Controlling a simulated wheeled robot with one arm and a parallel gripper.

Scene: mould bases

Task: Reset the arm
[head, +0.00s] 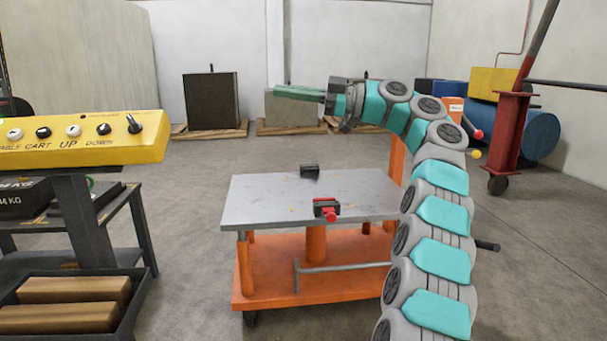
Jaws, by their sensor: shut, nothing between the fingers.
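My gripper (300,93) is at the upper middle of the head view, at the end of my teal and grey arm. It points to the left, with its green fingers shut and nothing between them. It is in the air, above the level of the grey cart top. My arm rises from the bottom right and bends over to the left at the top.
An orange lift cart with a grey top (265,200) stands ahead, bearing a black block (309,171) and a red and black piece (326,209). A yellow control box (80,138) is at left above a dark shelf. A red post (508,140) stands right.

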